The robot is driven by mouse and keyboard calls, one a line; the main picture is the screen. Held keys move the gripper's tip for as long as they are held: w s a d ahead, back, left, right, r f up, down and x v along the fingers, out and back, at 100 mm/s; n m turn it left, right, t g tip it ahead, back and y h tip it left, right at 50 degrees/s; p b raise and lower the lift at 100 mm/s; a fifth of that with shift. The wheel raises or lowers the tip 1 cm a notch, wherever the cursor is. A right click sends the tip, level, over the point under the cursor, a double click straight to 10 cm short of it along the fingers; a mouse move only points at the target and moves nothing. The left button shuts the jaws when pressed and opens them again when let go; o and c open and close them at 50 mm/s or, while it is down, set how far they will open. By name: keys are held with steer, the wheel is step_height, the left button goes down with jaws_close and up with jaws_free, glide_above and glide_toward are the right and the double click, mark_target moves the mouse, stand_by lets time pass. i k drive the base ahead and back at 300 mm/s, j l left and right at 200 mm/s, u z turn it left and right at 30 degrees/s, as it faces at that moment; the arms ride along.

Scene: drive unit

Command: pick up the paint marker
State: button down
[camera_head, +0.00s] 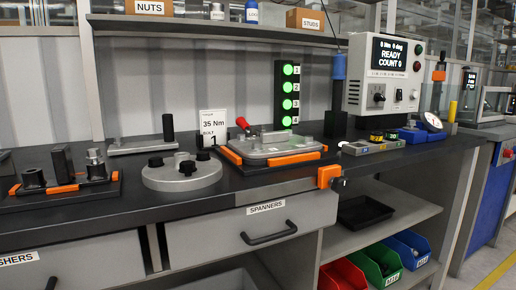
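A small upright yellow cylinder (452,111) stands near the right end of the dark bench top, beside a round white-faced dial gauge (431,122). It may be the paint marker, but it is too small to tell for sure. No other thing in view is clearly a marker. My gripper is not in view.
A grey plate with a red-handled clamp (241,122) sits in an orange-edged fixture mid-bench. A round grey disc (182,174) is to its left. The grey controller box (384,76) and a blue-topped upright tool (338,66) stand at the back right.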

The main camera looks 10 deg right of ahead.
mark_target(453, 106)
steer(key=z, duration=1.4)
steer(key=i, duration=0.15)
